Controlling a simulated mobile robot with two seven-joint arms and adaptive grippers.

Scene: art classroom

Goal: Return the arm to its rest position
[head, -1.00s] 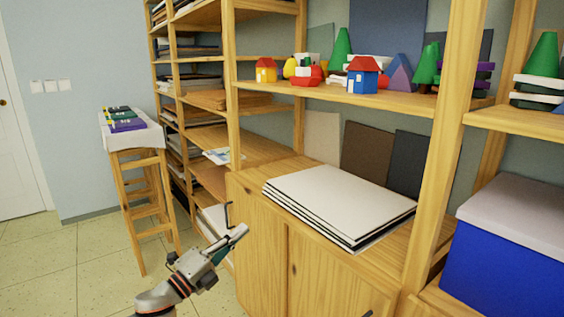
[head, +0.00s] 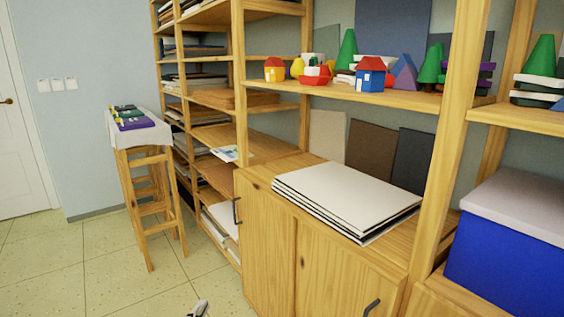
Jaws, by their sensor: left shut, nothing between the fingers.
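My left gripper (head: 200,308) shows only as a small tip at the bottom edge of the head view, low over the tiled floor and left of the wooden cabinet (head: 268,250). Its fingers are shut with nothing between them. The rest of the left arm is out of the picture below. My right gripper is not in view.
The cabinet and open shelves fill the right, with a stack of boards (head: 345,192) on the cabinet top and a blue box (head: 512,252) at far right. A wooden stool (head: 150,205) stands at left. The floor (head: 120,285) in front is clear.

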